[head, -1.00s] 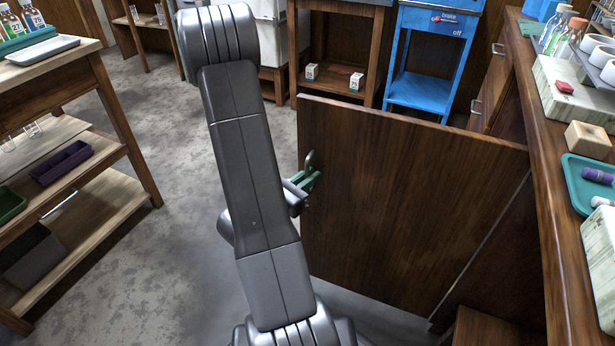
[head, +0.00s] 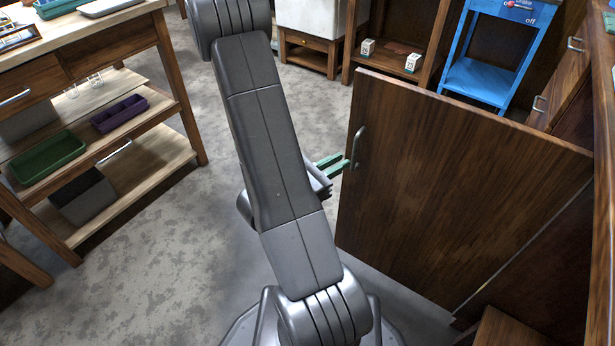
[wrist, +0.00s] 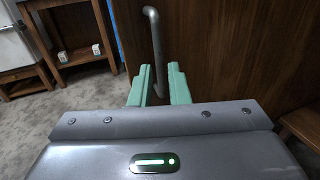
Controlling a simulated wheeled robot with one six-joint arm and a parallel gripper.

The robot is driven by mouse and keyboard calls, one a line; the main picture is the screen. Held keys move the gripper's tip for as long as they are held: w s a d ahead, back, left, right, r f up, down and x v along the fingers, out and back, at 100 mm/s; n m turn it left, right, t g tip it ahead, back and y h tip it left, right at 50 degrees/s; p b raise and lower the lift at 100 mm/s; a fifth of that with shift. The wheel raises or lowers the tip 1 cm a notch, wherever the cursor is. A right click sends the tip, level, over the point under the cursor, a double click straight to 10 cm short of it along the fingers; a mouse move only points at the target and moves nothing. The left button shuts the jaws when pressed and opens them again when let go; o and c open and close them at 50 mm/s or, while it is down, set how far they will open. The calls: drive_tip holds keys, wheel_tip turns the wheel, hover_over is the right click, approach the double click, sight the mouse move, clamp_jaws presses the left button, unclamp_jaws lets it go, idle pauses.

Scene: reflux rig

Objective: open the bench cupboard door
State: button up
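The brown wooden cupboard door (head: 455,190) stands swung out from the bench on the right, its free edge toward the middle of the head view. Its grey metal handle (head: 357,147) is near the upper free edge. My gripper (head: 334,165) has green fingers just left of the handle. In the wrist view, the fingers (wrist: 159,84) are open with a gap between them. The handle (wrist: 157,45) shows upright ahead of that gap, its lower end in line with it. The fingers do not grip it; whether they touch it I cannot tell.
A wooden side table with shelves (head: 150,165) stands at the left, holding a green tray (head: 48,157) and a purple tray (head: 118,114). A shelf with small boxes (head: 413,63) and a blue stand (head: 480,80) are behind the door. Grey floor (head: 150,260) is free between.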

sight(353, 154)
drive_tip(key=p+v, duration=0.1)
drive_tip(key=v, duration=0.7)
idle(0.4)
idle(0.6)
drive_tip(key=shift+b+x, duration=0.7)
drive_tip(key=shift+x, duration=4.35)
drive_tip(key=shift+x, duration=1.7)
drive_tip(key=shift+w, duration=0.1)
drive_tip(key=shift+w+d, duration=0.2)
drive_tip(key=shift+w, duration=0.1)
